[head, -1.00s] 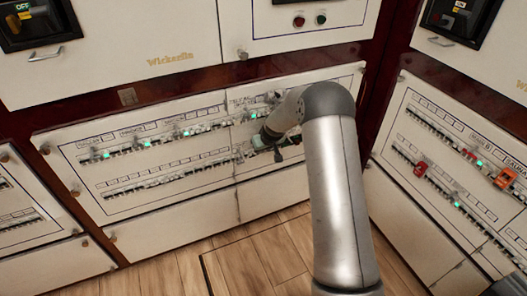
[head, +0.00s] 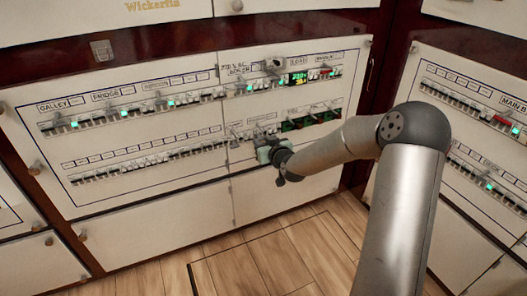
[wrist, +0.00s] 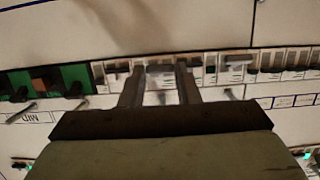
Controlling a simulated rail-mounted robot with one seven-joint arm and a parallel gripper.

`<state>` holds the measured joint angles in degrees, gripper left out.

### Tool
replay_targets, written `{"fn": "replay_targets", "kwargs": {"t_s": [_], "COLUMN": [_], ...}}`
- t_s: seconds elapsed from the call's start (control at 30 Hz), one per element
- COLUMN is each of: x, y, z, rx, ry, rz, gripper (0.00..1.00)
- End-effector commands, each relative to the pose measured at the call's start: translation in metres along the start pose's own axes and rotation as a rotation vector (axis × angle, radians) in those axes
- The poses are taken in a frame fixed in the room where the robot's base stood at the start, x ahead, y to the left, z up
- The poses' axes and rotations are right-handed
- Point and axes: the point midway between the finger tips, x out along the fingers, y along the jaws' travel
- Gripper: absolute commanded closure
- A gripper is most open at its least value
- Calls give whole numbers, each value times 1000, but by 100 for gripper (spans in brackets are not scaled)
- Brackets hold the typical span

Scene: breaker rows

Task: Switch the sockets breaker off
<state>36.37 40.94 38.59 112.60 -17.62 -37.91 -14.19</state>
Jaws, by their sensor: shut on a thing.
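The breaker panel (head: 150,150) carries two rows of breakers. My gripper (head: 264,152) is at the lower row, just right of the panel's vertical seam and left of the green-backed breakers (head: 310,120). In the wrist view, my gripper's two fingers (wrist: 160,82) stand on either side of a breaker lever (wrist: 160,70) and are shut on it. The green-backed breakers show at the left there (wrist: 50,82). The label of the gripped breaker is unreadable, so I cannot tell whether it is the sockets breaker. My gripper hides part of the row in the head view.
Neighbouring levers (wrist: 236,65) stand close beside the fingers. Another breaker panel (head: 470,115) stands at the right, partly behind my arm. The wooden floor (head: 250,255) is clear.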

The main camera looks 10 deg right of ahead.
Motion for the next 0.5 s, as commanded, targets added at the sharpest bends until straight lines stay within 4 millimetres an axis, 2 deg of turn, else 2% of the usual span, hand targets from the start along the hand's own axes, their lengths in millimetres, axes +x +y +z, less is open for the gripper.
{"fn": "replay_targets", "kwargs": {"t_s": [0.03,0.5], "x": [2,5], "y": [0,0], "z": [8,10], "rx": [2,2], "ry": [26,182], "rz": [-1,-1], "gripper": [94,94]}}
